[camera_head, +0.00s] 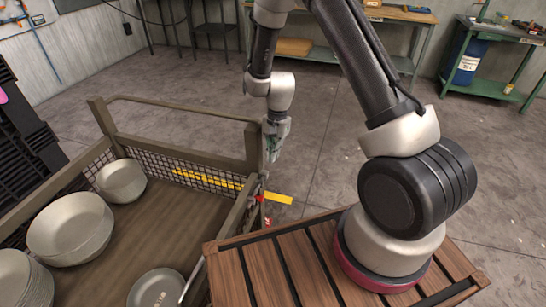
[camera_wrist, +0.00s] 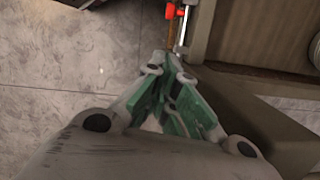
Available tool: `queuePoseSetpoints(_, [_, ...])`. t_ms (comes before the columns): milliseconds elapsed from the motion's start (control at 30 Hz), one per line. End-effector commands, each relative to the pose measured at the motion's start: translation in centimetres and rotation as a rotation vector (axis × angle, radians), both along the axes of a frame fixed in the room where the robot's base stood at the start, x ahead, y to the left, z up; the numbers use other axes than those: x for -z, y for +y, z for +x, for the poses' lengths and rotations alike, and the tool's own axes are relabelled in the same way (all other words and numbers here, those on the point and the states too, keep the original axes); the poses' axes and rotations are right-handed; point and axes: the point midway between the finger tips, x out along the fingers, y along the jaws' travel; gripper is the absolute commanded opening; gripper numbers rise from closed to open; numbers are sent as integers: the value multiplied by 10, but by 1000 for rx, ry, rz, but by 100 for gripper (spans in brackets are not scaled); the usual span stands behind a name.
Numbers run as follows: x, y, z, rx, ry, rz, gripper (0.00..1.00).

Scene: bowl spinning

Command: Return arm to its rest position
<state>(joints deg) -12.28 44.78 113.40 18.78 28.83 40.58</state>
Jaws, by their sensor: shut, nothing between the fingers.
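My gripper (camera_head: 272,148) hangs from my arm, pointing down, beside the right-hand post of the wooden crate (camera_head: 180,152) in the head view. In the wrist view my gripper (camera_wrist: 172,62) has its green-padded fingers together, with nothing between them. The floor and the crate's edge lie below it. My arm rises from its base on the slatted wooden top and bends over toward the crate's far right corner. Whether the fingers touch the crate post cannot be told.
The crate holds a large bowl stack (camera_head: 70,230), a smaller bowl (camera_head: 121,181), a plate stack (camera_head: 22,280) and a round dish (camera_head: 157,288). A red fitting (camera_wrist: 172,10) sits by the crate edge. Workbenches (camera_head: 395,14) stand behind; the grey floor between is open.

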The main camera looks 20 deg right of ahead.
Motion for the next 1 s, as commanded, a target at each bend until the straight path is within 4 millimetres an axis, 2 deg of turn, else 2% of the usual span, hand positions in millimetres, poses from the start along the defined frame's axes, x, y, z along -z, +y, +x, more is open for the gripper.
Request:
queuePoseSetpoints(300, [0, 0, 0, -6, -1, 1, 0])
queuePoseSetpoints(400, [0, 0, -4, -62, 9, 10, 0])
queuePoseSetpoints(467, [-1, -2, -15, -144, 41, 16, 0])
queuePoseSetpoints(533, [-1, -9, -42, -246, 104, 24, 0])
queuePoseSetpoints(567, [-7, -12, -52, -297, 126, 30, 0])
queuePoseSetpoints(633, [-34, -19, -69, -405, 143, 45, 0])
queuePoseSetpoints(867, [-122, -44, -101, -615, 109, 70, 0])
queuePoseSetpoints(1000, [-183, -65, -126, -724, 46, 61, 0])
